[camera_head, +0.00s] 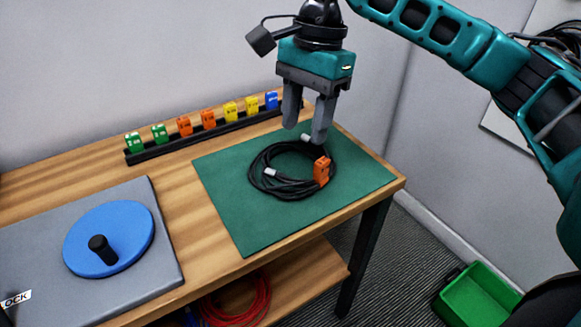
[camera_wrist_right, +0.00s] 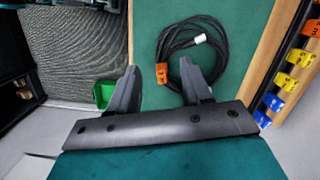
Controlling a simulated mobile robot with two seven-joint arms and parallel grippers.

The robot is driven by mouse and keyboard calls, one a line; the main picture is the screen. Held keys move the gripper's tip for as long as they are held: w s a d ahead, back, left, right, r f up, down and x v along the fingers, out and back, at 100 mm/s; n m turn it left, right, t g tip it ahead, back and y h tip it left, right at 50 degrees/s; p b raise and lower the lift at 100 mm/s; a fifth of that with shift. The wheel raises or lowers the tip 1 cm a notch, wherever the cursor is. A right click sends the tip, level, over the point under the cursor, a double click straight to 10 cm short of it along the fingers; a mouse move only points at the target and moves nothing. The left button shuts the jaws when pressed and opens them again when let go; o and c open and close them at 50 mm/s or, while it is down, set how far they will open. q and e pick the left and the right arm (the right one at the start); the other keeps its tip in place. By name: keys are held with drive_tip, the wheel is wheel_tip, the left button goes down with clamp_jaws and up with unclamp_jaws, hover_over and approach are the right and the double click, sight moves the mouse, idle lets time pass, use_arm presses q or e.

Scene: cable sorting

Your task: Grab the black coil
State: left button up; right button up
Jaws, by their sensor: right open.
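The black coil (camera_head: 283,186) lies flat on a green mat (camera_head: 231,200) on the wooden table. It carries an orange tag (camera_head: 321,171) and white connector ends. My right gripper (camera_head: 306,130) points down above the coil's far side, jaws apart and empty. In the right wrist view, the coil (camera_wrist_right: 222,55) lies beyond the open fingers (camera_wrist_right: 160,90), with its orange tag (camera_wrist_right: 161,73) between the fingers and one finger overlapping part of the cable. My left gripper is in neither view.
A black rail (camera_head: 205,136) with several coloured tags runs along the table's back. A grey board with a blue disc (camera_head: 108,238) and black knob lies at left. Red cable (camera_head: 238,303) is on the lower shelf. A green bin (camera_head: 475,297) stands on the floor at right.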

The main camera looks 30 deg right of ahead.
drive_tip(key=w+d+r+h, duration=0.1)
drive_tip(key=d+h, duration=0.1)
drive_tip(key=d, duration=0.2)
drive_tip(key=b, duration=0.2)
hover_over(322, 161)
drive_tip(key=shift+t, duration=0.3)
wheel_tip(322, 161, down, 6)
drive_tip(key=shift+w+f, duration=0.15)
drive_tip(key=shift+f, duration=0.6)
wheel_tip(322, 161, down, 4)
drive_tip(key=shift+d+f+b, duration=0.1)
drive_tip(key=shift+f+b, duration=0.15)
drive_tip(key=shift+b, duration=0.65)
drive_tip(key=shift+f, duration=0.2)
drive_tip(key=c, duration=0.6)
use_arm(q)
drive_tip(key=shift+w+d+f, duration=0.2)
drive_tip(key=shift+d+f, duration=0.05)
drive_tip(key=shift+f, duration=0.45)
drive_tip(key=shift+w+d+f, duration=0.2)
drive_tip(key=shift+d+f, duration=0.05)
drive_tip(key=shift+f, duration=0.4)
use_arm(e)
clamp_jaws()
